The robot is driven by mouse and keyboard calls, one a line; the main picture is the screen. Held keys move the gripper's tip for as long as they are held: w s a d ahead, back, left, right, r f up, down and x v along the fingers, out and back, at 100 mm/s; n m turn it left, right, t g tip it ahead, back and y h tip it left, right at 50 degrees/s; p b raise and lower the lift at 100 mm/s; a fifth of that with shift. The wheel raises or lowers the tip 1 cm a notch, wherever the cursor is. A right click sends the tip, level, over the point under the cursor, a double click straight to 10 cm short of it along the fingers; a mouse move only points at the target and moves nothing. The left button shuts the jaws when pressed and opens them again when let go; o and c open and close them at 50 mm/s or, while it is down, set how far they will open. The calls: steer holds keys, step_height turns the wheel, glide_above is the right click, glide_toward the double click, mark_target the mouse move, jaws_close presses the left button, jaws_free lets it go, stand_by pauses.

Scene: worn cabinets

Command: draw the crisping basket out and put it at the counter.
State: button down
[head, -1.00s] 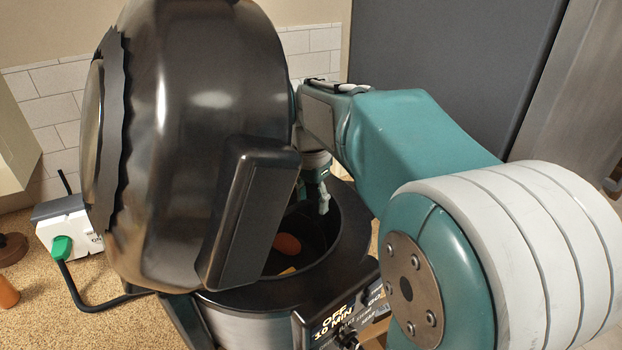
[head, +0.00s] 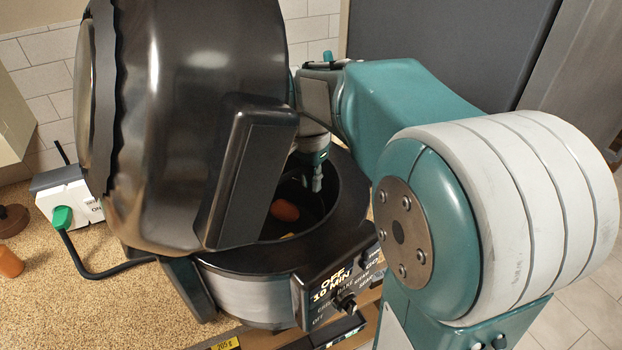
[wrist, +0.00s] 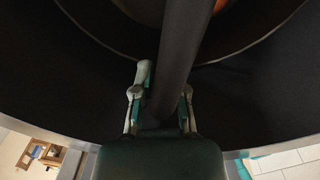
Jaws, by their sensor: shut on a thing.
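The cooker (head: 240,285) is a dark pot with its big domed lid (head: 200,130) standing open over it. The crisping basket (head: 318,215) appears as the dark inside of the cooker, with an orange-brown piece of food (head: 285,210) in it and a small yellow bit beside it. My gripper (head: 314,180) reaches down into the pot behind the lid's handle. In the wrist view my gripper (wrist: 160,95) has its fingers on both sides of a dark bar (wrist: 182,45), which looks like part of the basket. Most of the basket is hidden by the lid.
A speckled counter (head: 110,300) has free room at the left front. A white switched socket box (head: 72,203) with a green plug and black cable stands left. An orange cylinder (head: 10,262) lies at the left edge. A control panel (head: 340,285) juts from the cooker's front.

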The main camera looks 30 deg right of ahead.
steer(key=shift+r, duration=0.6)
stand_by(0.8)
step_height(320, 180, up, 16)
stand_by(2.0)
steer(key=shift+s, duration=0.1)
